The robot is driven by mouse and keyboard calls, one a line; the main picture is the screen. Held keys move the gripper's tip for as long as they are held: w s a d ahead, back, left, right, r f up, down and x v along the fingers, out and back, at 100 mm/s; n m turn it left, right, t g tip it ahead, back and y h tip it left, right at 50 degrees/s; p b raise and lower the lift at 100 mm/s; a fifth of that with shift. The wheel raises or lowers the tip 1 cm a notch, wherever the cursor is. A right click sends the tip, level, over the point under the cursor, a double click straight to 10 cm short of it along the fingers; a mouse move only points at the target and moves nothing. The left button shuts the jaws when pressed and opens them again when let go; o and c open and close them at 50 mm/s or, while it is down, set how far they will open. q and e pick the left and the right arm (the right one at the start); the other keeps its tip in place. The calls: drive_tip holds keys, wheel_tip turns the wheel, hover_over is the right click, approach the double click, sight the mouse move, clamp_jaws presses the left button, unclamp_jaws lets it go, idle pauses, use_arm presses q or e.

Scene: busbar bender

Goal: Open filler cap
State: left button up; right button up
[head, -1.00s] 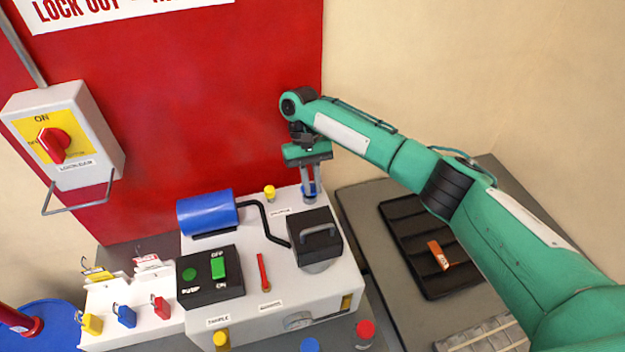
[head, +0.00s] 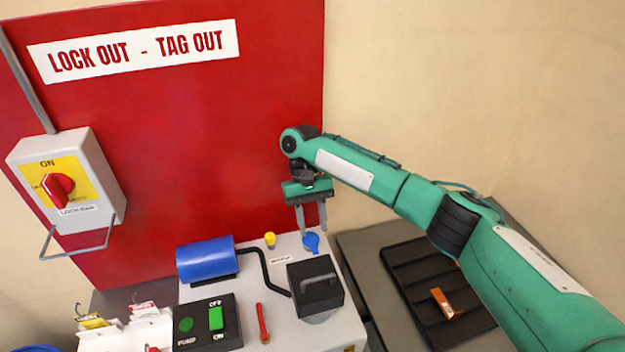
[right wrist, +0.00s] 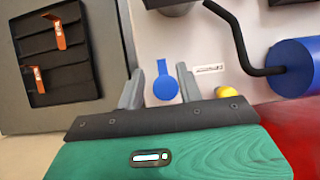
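The filler cap (head: 311,241) is a small blue disc with a tab, at the back right of the white machine's top, beside a label. It also shows in the right wrist view (right wrist: 166,87). I cannot tell whether it is closed on its opening or swung open. My right gripper (head: 312,230) points down just above the cap, fingers apart. In the right wrist view the gripper (right wrist: 160,88) has one finger on each side of the cap, with gaps between; it holds nothing. My left gripper is not in view.
A yellow cap (head: 270,240) stands left of the filler cap. A blue motor (head: 206,258), black pipe (head: 266,272) and black block with a handle (head: 317,289) are nearby. The red lockout board (head: 220,150) rises behind. A black tray (head: 405,285) lies right.

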wheel_tip(320, 180, up, 17)
drive_tip(key=shift+b, duration=0.3)
drive_tip(key=shift+r, duration=0.2)
